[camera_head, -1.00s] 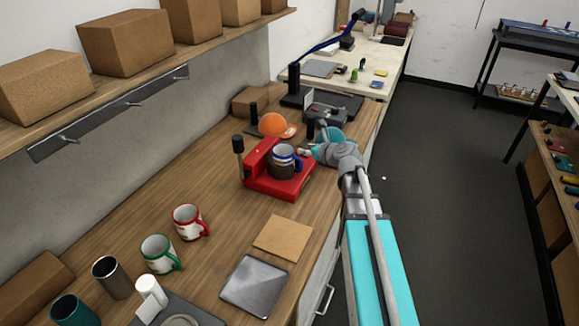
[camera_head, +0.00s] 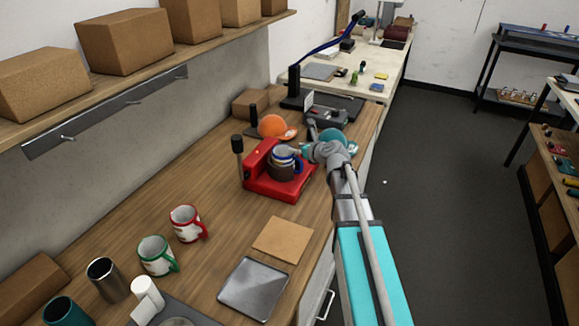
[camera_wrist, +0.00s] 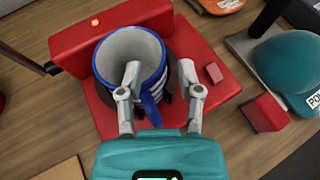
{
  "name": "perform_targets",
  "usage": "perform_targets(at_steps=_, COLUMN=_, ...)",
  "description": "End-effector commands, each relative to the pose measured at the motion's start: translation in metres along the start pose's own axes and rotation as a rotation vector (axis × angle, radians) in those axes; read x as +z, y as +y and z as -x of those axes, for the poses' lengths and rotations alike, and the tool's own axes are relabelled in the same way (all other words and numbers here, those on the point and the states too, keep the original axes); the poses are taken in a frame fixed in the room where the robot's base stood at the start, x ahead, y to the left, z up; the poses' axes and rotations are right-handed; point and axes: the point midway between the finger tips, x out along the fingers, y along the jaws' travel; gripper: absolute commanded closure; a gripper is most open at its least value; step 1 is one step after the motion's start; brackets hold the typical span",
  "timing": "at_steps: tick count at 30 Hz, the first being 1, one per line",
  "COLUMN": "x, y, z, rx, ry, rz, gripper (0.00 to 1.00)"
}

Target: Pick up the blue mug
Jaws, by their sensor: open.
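The blue mug (camera_head: 287,157) has a white inside and a blue rim and handle. It stands upright in the red press (camera_head: 276,188), with a dark band around its lower body. In the wrist view the mug (camera_wrist: 131,47) is at upper centre, its blue handle pointing toward me. My gripper (camera_wrist: 160,82) is open there. Its left finger overlaps the mug's near rim and its right finger is to the right of the handle; I cannot tell whether they touch. In the head view my gripper (camera_head: 305,151) is at the mug's right side, its fingers partly hidden.
A red mug (camera_head: 187,222) and a green mug (camera_head: 156,255) stand nearer on the bench. A cork mat (camera_head: 283,239) and a metal plate (camera_head: 254,287) lie in front.

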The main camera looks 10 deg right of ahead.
Motion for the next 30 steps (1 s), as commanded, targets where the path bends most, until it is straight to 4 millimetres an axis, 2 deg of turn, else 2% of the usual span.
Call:
perform_targets(at_steps=3, x=-0.005, y=-0.001, z=-0.017, rx=0.001, ry=0.0, rz=0.001, gripper=0.53)
perform_targets(at_steps=9, x=-0.003, y=-0.001, z=-0.034, rx=0.0, ry=0.0, rz=0.002, gripper=0.53)
perform_targets(at_steps=27, x=-0.002, y=0.0, z=-0.035, rx=-0.001, ry=0.0, rz=0.001, gripper=0.53)
perform_targets(at_steps=28, x=-0.002, y=0.0, z=-0.035, rx=-0.001, ry=0.0, rz=0.001, gripper=0.55)
perform_targets(at_steps=30, x=-0.002, y=-0.001, z=-0.035, rx=-0.001, ry=0.0, rz=0.001, gripper=0.68)
